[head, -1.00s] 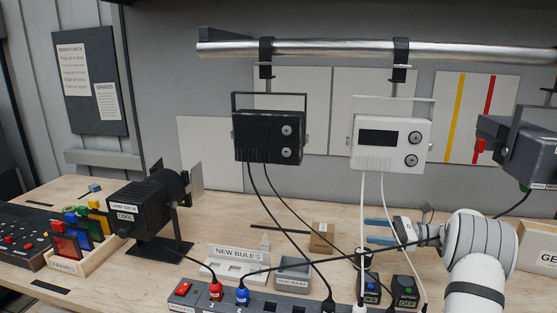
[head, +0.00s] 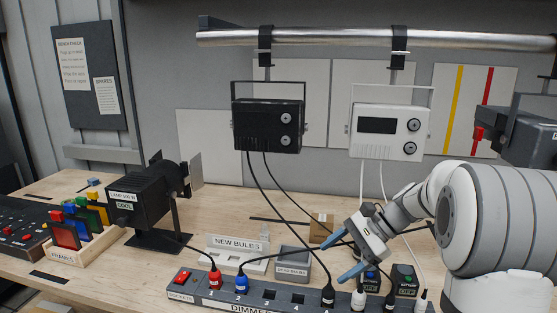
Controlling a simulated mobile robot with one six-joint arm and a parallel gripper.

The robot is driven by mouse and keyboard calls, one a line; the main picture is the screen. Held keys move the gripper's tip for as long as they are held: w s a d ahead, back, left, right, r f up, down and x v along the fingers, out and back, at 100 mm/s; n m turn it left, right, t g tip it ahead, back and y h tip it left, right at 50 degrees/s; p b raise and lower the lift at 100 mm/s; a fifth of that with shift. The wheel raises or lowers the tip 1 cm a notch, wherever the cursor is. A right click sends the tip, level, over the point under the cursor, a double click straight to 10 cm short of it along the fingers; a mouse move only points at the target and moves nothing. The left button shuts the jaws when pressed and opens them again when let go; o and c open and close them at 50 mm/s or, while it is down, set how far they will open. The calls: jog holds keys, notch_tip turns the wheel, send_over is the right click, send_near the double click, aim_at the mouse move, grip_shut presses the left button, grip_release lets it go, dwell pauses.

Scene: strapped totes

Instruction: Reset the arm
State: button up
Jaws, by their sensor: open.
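My gripper (head: 342,255) is in the right half of the head view, with its two blue fingers spread apart and nothing between them. It hangs over the bench (head: 160,274), just above and behind the dimmer socket strip (head: 257,303). The fingers point left and down. One finger is near a small cardboard box (head: 321,227), the other near the black plug and the battery boxes. I cannot tell whether a finger touches anything. My arm reaches in from the right and hides part of the bench there.
A black lamp (head: 140,198) and a frames rack (head: 85,238) stand on the left. A New Bulbs tray (head: 238,248) and a grey bin (head: 293,263) stand mid-bench. A black unit (head: 267,125) and a white unit (head: 389,132) hang from the rail, their cables dropping near my gripper.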

jog(key=s+f+n+t+h+b, duration=0.1)
jog(key=s+f+n+h, duration=0.1)
jog(key=s, duration=0.5)
jog(key=s+f+n+t+h+b, duration=0.1)
jog(key=s+f+n+h, duration=0.1)
jog(key=s+n+h, duration=0.2)
jog(key=s+d+f+n+t+h+b, duration=0.1)
jog(key=s+f+n+h, duration=0.1)
jog(key=s+n, duration=0.4)
jog(key=s+h, duration=0.1)
jog(key=s, duration=0.3)
jog(key=shift+s+f+n+h+b, duration=0.15)
jog(key=shift+f+n+h+b, duration=0.15)
jog(key=shift+f, duration=0.1)
jog(key=shift+d, duration=0.1)
